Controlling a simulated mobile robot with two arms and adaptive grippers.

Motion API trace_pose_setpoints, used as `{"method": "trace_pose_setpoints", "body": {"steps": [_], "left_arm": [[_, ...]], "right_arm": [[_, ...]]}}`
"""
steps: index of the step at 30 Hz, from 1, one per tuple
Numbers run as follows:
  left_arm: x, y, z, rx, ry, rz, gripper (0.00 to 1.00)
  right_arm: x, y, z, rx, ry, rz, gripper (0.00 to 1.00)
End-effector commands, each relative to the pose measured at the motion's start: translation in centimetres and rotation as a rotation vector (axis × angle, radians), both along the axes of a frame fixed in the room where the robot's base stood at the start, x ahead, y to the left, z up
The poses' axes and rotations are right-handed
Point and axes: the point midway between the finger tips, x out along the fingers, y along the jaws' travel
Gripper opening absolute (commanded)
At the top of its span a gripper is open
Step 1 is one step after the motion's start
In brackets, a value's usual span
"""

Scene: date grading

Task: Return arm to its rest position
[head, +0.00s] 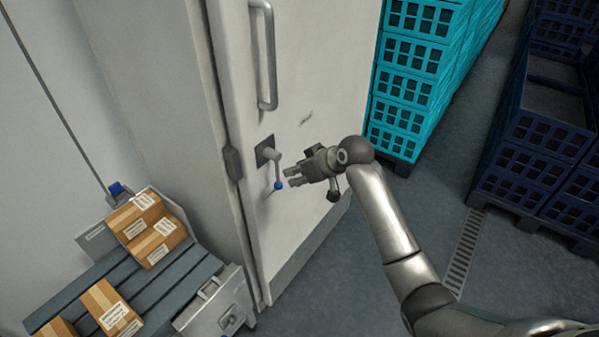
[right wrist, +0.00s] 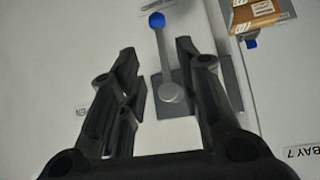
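My right gripper (head: 291,176) reaches in front of the white door (head: 318,95), just right of a grey lever handle (head: 275,167) with a blue tip. In the right wrist view its two dark fingers (right wrist: 157,72) stand apart, with nothing gripped. The lever (right wrist: 161,45) shows there beyond the fingers, nearer the right one, and its blue tip points to the top of the picture. The gripper looks clear of the lever, though the exact gap is hard to judge. My right arm comes in from the lower right. My left gripper does not show.
The door has a long grey pull handle (head: 268,55). Slatted grey staging (head: 150,285) with several cardboard boxes (head: 112,308) stands at lower left. Turquoise crates (head: 412,88) are stacked right of the door, dark blue crates (head: 546,133) farther right. Floor (head: 440,200) between them is open.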

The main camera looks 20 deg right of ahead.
Motion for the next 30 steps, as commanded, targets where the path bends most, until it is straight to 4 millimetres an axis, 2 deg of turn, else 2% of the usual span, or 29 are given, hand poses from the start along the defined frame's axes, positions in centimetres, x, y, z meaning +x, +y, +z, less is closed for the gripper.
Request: {"method": "trace_pose_setpoints", "body": {"steps": [12, 14, 16, 17, 20, 21, 23, 24, 26, 27, 30], "left_arm": [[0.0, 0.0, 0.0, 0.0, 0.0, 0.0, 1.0], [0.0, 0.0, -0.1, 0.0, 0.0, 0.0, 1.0], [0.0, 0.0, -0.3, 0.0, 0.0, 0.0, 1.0], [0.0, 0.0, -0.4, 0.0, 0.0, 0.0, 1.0], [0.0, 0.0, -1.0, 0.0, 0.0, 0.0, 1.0], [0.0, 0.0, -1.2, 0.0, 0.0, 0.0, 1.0], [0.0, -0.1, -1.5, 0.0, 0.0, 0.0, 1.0], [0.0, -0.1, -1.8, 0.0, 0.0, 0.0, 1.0], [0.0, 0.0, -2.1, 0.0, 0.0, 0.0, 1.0], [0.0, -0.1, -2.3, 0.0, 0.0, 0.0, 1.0], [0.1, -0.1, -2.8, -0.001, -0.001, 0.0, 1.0]], "right_arm": [[0.0, 0.0, -0.1, 0.001, 0.0, -0.001, 0.32], [-0.1, -0.1, -0.7, 0.001, 0.008, -0.006, 0.32], [-0.3, -0.2, -2.7, 0.001, 0.028, -0.02, 0.32], [-0.5, -0.3, -4.0, 0.002, 0.041, -0.031, 0.32], [-1.8, -1.0, -10.0, -0.002, 0.098, -0.081, 0.32], [-2.5, -1.3, -12.9, -0.008, 0.125, -0.104, 0.32], [-4.0, -1.8, -17.3, -0.016, 0.163, -0.139, 0.32], [-5.2, -2.2, -20.1, -0.024, 0.188, -0.16, 0.32], [-7.2, -2.7, -24.3, -0.037, 0.224, -0.189, 0.32], [-8.7, -3.0, -27.0, -0.049, 0.246, -0.206, 0.32], [-13.0, -3.6, -33.4, -0.077, 0.304, -0.242, 0.32]]}}
